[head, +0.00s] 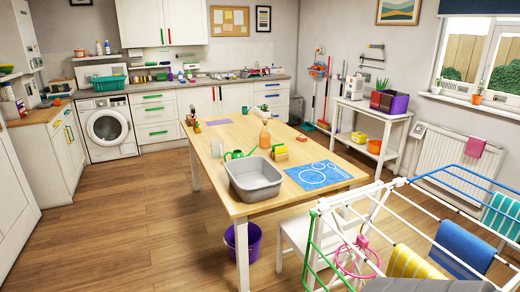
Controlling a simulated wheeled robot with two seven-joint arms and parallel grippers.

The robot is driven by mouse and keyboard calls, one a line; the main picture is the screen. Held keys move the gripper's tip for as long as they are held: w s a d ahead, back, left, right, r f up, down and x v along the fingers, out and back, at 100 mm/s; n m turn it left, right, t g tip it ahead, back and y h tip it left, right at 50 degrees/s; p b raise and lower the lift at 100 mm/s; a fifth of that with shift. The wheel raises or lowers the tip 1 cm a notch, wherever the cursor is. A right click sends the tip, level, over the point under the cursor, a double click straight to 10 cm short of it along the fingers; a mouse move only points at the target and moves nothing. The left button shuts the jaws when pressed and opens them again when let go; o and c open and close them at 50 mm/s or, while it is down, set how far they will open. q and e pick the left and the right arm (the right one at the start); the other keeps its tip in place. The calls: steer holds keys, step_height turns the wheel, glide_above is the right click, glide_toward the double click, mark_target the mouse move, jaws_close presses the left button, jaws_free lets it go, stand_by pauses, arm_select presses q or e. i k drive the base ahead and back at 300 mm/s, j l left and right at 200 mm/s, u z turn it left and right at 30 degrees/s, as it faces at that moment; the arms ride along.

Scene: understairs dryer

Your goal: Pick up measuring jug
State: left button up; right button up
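I cannot clearly make out a measuring jug in the head view. Small items on the far counter (190,82) are also too small to name surely. Neither of my grippers is in view.
A purple bucket (243,242) stands below. A drying rack (398,207) and white chair (303,240) crowd the right. The floor (120,220) at left is clear.

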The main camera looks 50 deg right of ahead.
mark_target(217, 145)
steer(key=z, duration=1.2)
steer(key=i+z, duration=0.15)
steer(key=z, duration=0.4)
